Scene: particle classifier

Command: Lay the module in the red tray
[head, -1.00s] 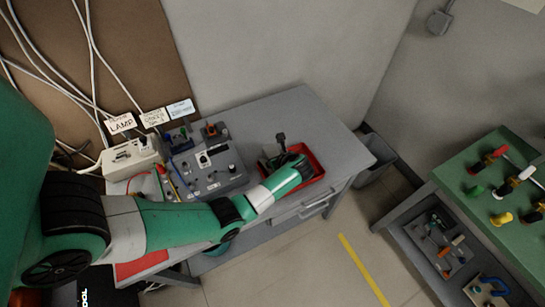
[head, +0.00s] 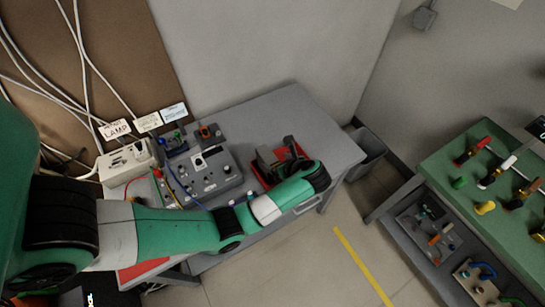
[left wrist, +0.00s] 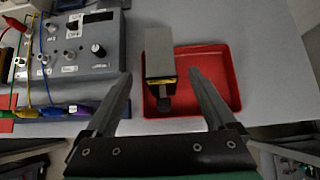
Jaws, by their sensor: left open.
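The module (left wrist: 160,55) is a grey block with a yellow stripe and a dark knob at its near end. In the left wrist view it is at the left side of the red tray (left wrist: 222,80), overlapping the tray's back rim. I cannot tell whether it rests on the floor or the rim. My left gripper (left wrist: 160,73) is open, its fingers apart on either side of the module's near end, with gaps visible. In the head view the gripper (head: 281,153) is over the tray (head: 262,182), and my wrist hides much of it. My right gripper is not in view.
A grey control box (head: 205,172) with knobs and coloured leads stands left of the tray. A white socket box (head: 126,163) is further left. The grey tabletop (head: 285,105) is clear behind the tray. A green table (head: 480,175) with tools is at right.

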